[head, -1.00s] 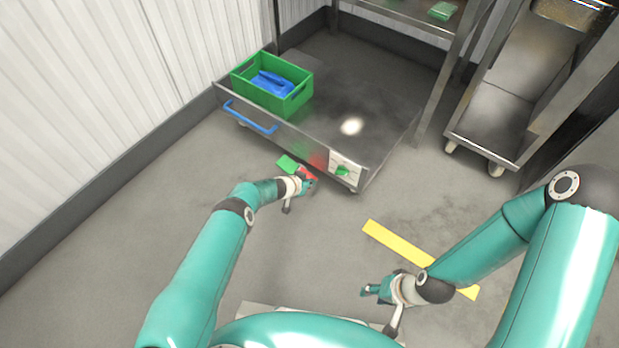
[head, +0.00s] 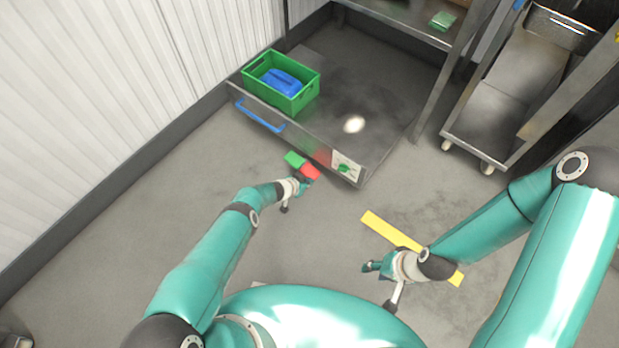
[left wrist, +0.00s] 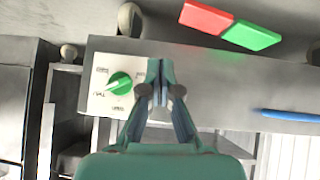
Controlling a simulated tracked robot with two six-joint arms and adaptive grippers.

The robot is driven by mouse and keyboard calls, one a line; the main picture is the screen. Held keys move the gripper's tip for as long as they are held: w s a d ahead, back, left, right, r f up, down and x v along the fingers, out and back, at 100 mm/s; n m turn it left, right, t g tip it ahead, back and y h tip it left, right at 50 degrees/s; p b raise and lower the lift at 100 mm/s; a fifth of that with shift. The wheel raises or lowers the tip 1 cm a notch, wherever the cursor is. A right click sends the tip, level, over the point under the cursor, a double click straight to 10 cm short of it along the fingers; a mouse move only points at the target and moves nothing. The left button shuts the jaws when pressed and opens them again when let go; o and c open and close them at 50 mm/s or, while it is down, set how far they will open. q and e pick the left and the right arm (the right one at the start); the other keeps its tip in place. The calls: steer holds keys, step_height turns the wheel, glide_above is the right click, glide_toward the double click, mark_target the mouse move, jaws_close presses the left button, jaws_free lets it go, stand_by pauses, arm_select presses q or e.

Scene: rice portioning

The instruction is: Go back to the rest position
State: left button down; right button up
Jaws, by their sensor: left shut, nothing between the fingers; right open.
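My left gripper (head: 304,186) is shut and empty, just in front of the low metal unit, near its red block (head: 310,171) and green block (head: 294,159). In the left wrist view its closed fingers (left wrist: 160,92) overlap the right edge of a white dial panel with a green knob (left wrist: 118,83). Whether they touch the panel cannot be told. The red block (left wrist: 207,18) and green block (left wrist: 252,37) lie beyond the fingertips there. My right gripper (head: 369,267) is low at the right, open and empty, beside a yellow floor strip (head: 392,232).
The metal unit (head: 340,95) has a blue handle (head: 260,116) and carries a green crate (head: 290,102) with a blue item (head: 279,80) inside. A wheeled metal cart (head: 483,112) stands at the right, a ribbed wall (head: 110,75) at the left. The floor between is clear.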

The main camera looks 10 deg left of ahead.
stand_by(0.6)
arm_select(q)
steer(key=w+a+r+m, duration=0.25)
steer(key=w+r, duration=0.35)
steer(key=r, duration=0.7)
steer(key=s+d+r+n+g, duration=0.1)
steer(key=s+r+n+g, duration=0.2)
steer(key=s, duration=1.1)
steer(key=s+d+r+n+g+y, duration=0.15)
steer(key=s+r, duration=0.35)
steer(key=s, duration=0.8)
steer(key=s+r+n+g+h, duration=0.1)
steer(key=s+r+g, duration=0.25)
steer(key=s, duration=1.05)
step_height(320, 180, up, 17)
steer(key=w+n+p, duration=0.1)
steer(key=n+p, duration=0.3)
steer(key=p, duration=1.2)
steer(key=shift+t, duration=0.4)
